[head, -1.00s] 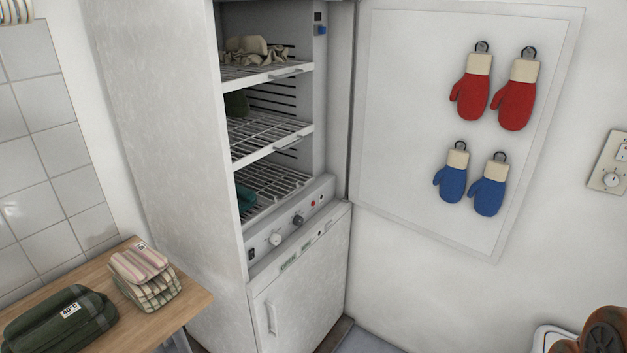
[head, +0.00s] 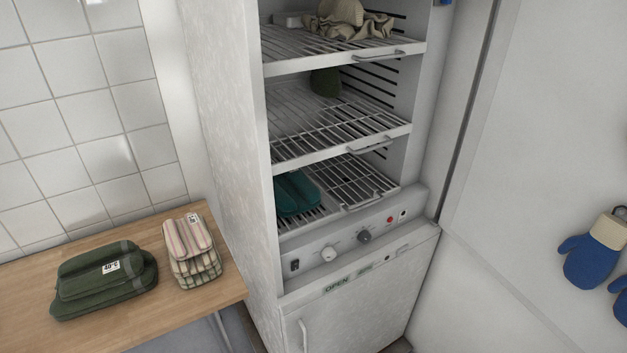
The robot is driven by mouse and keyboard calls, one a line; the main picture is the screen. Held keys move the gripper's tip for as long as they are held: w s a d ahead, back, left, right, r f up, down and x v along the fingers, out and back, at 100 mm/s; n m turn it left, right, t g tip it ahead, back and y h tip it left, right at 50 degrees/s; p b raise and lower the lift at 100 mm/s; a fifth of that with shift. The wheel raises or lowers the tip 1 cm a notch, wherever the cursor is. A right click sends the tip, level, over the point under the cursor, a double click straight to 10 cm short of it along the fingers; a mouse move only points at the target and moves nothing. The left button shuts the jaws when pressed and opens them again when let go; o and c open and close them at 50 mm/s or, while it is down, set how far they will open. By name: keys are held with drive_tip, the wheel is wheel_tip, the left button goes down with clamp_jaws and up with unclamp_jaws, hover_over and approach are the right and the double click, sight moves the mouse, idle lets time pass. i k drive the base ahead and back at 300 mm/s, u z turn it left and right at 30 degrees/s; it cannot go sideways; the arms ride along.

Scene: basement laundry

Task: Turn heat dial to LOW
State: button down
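The control panel (head: 300,253) runs across the cabinet front below the lowest wire shelf. It carries a white dial (head: 328,254) and, to its right, a dark grey dial (head: 364,236). Which of them is the heat dial I cannot tell; their markings are too small to read. A black switch (head: 295,265) sits at the panel's left end, and a red light (head: 390,219) is toward the right. My gripper is not in view.
The drying cabinet's door stands open to the right, with blue mitts (head: 591,256) hung on it. A wooden table (head: 190,304) at left holds folded green cloth (head: 103,280) and striped cloth (head: 190,250). The wire shelves (head: 340,131) hold a few textiles.

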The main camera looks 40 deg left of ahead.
sight(328, 253)
drive_tip(key=u, duration=0.85)
drive_tip(key=i, duration=0.85)
drive_tip(key=u, duration=1)
